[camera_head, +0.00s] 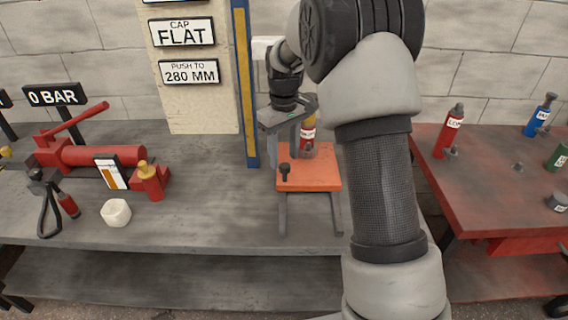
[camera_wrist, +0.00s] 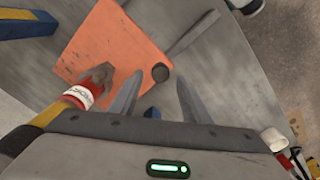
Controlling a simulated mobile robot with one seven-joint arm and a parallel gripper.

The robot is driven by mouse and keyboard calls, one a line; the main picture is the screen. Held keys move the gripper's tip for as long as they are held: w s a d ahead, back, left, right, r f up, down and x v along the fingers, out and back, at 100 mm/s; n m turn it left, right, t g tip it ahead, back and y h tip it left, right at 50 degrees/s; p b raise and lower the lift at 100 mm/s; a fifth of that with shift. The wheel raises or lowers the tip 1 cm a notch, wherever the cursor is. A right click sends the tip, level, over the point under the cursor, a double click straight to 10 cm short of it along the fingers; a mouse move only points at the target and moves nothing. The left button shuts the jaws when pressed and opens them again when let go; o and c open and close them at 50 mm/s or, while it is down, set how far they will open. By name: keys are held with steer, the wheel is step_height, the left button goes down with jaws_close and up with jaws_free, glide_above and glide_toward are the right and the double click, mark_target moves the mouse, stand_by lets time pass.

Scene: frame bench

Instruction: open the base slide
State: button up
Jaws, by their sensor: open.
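The base slide is an orange plate (camera_head: 318,180) with a dark round knob (camera_head: 284,171) near its front left corner. Two grey rails extend forward from under it over the bench. My gripper (camera_head: 285,145) is above the plate, pointing down, with the knob below it. In the wrist view my gripper (camera_wrist: 160,80) is open and empty. The knob (camera_wrist: 161,72) appears between the fingertips there, with no visible contact. The orange plate (camera_wrist: 115,45) lies beyond the fingers. A red bottle-like part (camera_head: 308,136) stands at the plate's back, partly hidden by my gripper.
A blue and yellow post (camera_head: 245,80) stands left of the plate. A red jack (camera_head: 105,156) and a white block (camera_head: 116,213) sit farther left on the grey bench (camera_head: 200,215). A red table (camera_head: 490,195) with several bottles is at right. The bench front is clear.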

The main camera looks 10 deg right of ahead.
steer(key=shift+f, duration=1.15)
jaws_close()
steer(key=shift+s, duration=0.1)
